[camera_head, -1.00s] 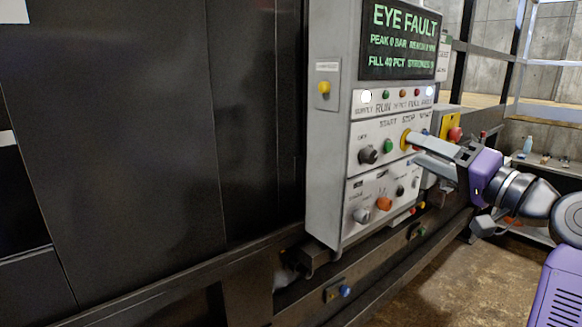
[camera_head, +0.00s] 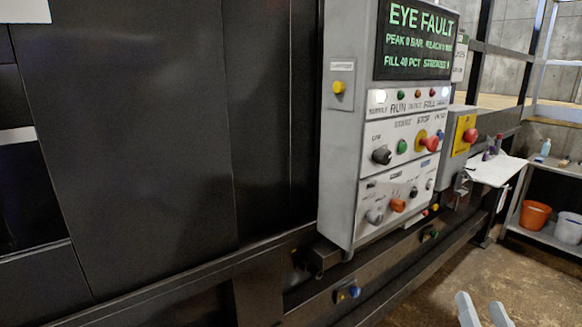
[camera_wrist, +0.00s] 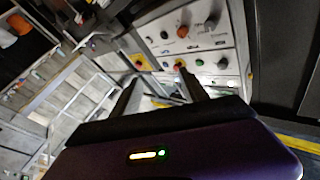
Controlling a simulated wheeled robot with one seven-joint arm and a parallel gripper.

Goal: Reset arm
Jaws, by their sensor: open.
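My gripper (camera_head: 482,309) is at the bottom edge of the head view, with two grey fingertips pointing up. The fingers are apart and nothing is between them. In the wrist view my gripper (camera_wrist: 160,90) also shows two spread fingers with the control panel (camera_wrist: 200,50) beyond them. In the head view the fingertips are low and to the right of the control panel (camera_head: 342,200), clear of it. The rest of my arm is out of the head view.
The panel's display (camera_head: 417,42) reads "EYE FAULT". A red stop button (camera_head: 430,143) and an orange knob (camera_head: 398,205) stick out from it. A shelf with an orange bucket (camera_head: 535,216) and white bucket (camera_head: 568,228) stands at right. Floor (camera_head: 450,275) near my gripper is clear.

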